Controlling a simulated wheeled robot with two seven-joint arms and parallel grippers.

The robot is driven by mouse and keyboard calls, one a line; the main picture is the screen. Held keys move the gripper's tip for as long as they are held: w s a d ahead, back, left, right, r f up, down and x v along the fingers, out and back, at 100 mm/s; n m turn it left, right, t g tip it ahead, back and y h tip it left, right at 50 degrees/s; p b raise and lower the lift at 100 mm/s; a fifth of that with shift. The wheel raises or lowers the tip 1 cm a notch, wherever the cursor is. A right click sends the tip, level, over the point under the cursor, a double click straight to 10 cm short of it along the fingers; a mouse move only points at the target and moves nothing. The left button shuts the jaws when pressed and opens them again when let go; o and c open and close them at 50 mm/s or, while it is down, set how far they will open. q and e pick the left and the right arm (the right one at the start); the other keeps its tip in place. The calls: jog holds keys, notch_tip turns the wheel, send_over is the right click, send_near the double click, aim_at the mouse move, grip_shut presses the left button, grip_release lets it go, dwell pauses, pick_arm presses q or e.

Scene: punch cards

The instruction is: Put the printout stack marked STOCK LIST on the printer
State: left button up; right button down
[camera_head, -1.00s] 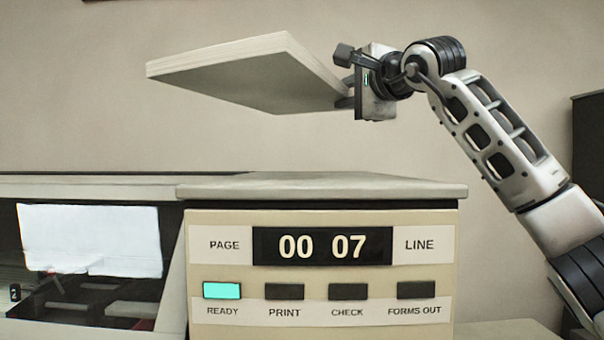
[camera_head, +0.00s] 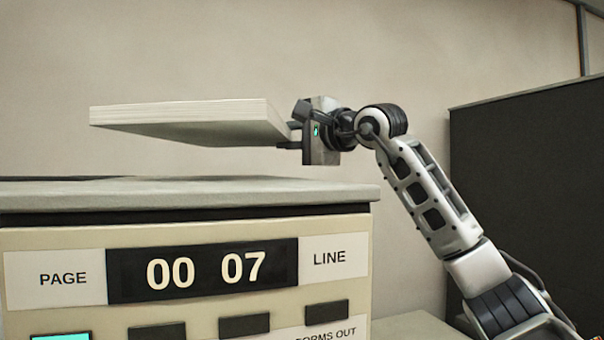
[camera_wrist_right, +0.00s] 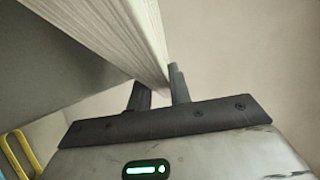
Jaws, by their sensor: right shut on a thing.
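A thick white printout stack (camera_head: 190,121) is in the air above the printer in the head view, held roughly level with its underside partly showing. My right gripper (camera_head: 287,134) is shut on its right end. In the right wrist view the stack's page edges (camera_wrist_right: 140,40) run between the two fingers of the right gripper (camera_wrist_right: 160,92). No STOCK LIST marking shows on the visible faces. The printer (camera_head: 330,254) stands below, with a flat grey top (camera_head: 200,194) and a gap of air under the stack. My left gripper is not in view.
The printer's front panel has a counter (camera_head: 205,270) reading 00 07 and several buttons below it. A dark cabinet or partition (camera_head: 530,190) stands to the right. The visible printer top is bare. In the right wrist view, a yellow handle-like bar (camera_wrist_right: 22,150) shows at the lower left.

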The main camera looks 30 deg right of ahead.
pick_arm(q)
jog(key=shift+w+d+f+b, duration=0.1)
jog(key=shift+b, duration=0.4)
pick_arm(e)
notch_tip(320, 180, down, 6)
jog(key=d, duration=0.2)
jog(key=shift+s+d, duration=0.3)
jog(key=shift+s, duration=0.1)
jog(key=shift+r, duration=0.1)
jog(key=c, duration=1.7)
grip_release()
jog(key=shift+f, duration=0.35)
jog(key=o, duration=0.4)
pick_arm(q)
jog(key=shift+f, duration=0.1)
pick_arm(e)
jog(key=shift+r, duration=0.1)
